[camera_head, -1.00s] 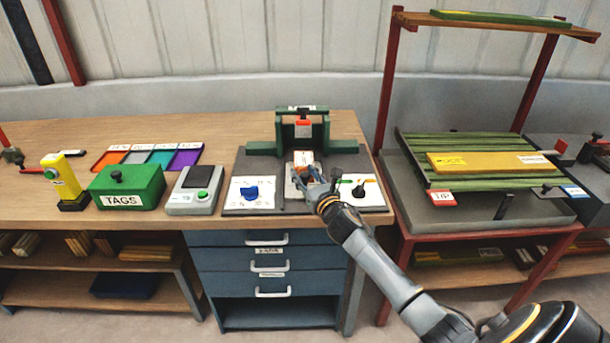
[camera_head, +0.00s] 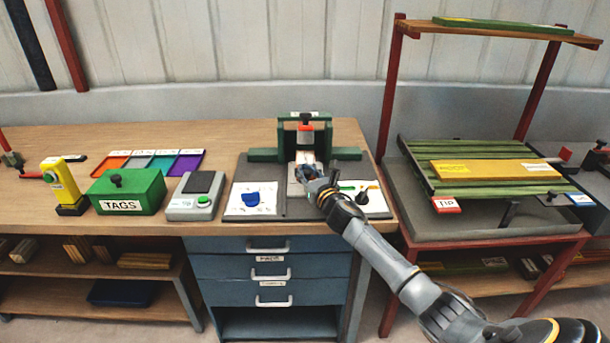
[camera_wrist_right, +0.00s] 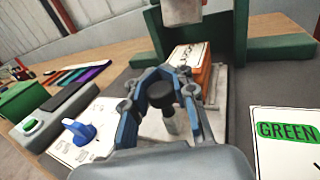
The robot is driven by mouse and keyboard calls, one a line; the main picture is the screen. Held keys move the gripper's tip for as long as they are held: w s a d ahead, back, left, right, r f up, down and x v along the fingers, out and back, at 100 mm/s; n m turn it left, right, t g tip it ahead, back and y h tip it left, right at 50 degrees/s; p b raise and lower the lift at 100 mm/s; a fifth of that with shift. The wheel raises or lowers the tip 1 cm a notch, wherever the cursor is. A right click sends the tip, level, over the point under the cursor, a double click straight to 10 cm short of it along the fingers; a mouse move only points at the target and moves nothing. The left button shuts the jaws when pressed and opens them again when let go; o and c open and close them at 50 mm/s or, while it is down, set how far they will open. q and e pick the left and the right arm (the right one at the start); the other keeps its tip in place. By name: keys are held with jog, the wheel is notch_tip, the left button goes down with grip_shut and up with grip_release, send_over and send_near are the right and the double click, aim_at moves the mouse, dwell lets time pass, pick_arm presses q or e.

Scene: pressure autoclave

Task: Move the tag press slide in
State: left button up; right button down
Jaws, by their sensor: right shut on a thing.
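An orange block with a white printed top (camera_wrist_right: 190,60) sits on the slide, close in front of the frame's opening. My right gripper (camera_head: 307,172) is shut on the slide's knob; its blue-grey fingers (camera_wrist_right: 160,95) lie around it in the wrist view. My left gripper is not in view.
A white panel with a blue knob (camera_head: 250,198) lies left of the slide, and a panel with a green label (camera_head: 350,185) lies right. Further left stand a grey device (camera_head: 195,205), a green TAGS box (camera_head: 128,190) and coloured trays (camera_head: 150,160). A red rack (camera_head: 388,90) stands right.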

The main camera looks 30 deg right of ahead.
jog(key=shift+d, duration=0.2)
jog(key=c, duration=1.1)
grip_release()
jog(key=shift+s+d, duration=0.1)
jog(key=shift+s, duration=0.05)
jog(key=shift+o, duration=0.2)
jog(key=shift+s, duration=0.2)
jog(key=s, duration=0.3)
jog(key=s+a, duration=0.1)
jog(key=s, duration=0.3)
jog(key=s+a, duration=0.1)
jog(key=s, duration=0.3)
jog(key=shift+s, duration=0.25)
